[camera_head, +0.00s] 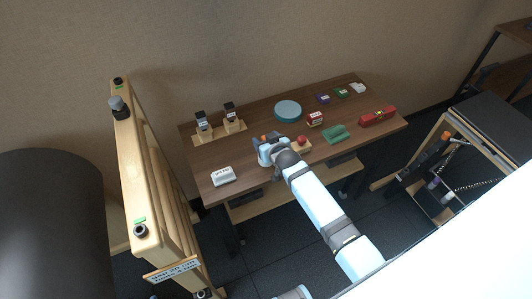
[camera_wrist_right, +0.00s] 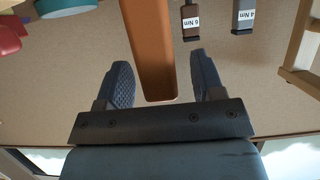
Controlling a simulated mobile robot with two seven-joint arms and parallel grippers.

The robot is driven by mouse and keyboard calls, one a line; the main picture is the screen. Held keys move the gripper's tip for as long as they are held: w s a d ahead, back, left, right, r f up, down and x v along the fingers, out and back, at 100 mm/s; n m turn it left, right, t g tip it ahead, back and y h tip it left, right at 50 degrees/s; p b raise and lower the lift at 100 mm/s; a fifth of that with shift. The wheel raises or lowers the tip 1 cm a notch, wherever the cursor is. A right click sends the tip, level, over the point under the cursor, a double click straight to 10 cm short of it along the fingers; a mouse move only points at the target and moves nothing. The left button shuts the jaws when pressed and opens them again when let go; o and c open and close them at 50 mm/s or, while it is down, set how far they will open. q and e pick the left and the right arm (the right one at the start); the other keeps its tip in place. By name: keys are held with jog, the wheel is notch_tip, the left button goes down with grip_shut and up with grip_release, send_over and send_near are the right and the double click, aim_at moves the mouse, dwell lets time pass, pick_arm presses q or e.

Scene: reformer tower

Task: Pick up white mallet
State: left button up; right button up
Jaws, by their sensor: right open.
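In the right wrist view an orange-brown handle (camera_wrist_right: 150,50) stands between the two fingers of my right gripper (camera_wrist_right: 164,85). The fingers are spread, with a gap on each side of the handle. In the head view my right gripper (camera_head: 268,148) is over the middle of the workbench, with a bit of orange (camera_head: 264,137) showing at its fingers. No white mallet head shows at this handle; its lower end is out of view. A white block with dark lettering (camera_head: 222,176) lies at the bench's front left; I cannot tell if it belongs to a mallet. My left gripper is not in view.
The wooden workbench (camera_head: 250,130) also holds two torque tools in a wooden stand (camera_head: 219,132), a teal disc (camera_head: 288,110), a red box (camera_head: 315,118), a green item (camera_head: 335,133) and a long red case (camera_head: 378,117). A wooden frame (camera_head: 150,170) stands at the left.

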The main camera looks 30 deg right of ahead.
grip_shut()
jog(key=shift+r, duration=0.1)
notch_tip(320, 180, up, 20)
jog(key=shift+p, duration=0.45)
jog(key=c, duration=0.7)
grip_release()
grip_shut()
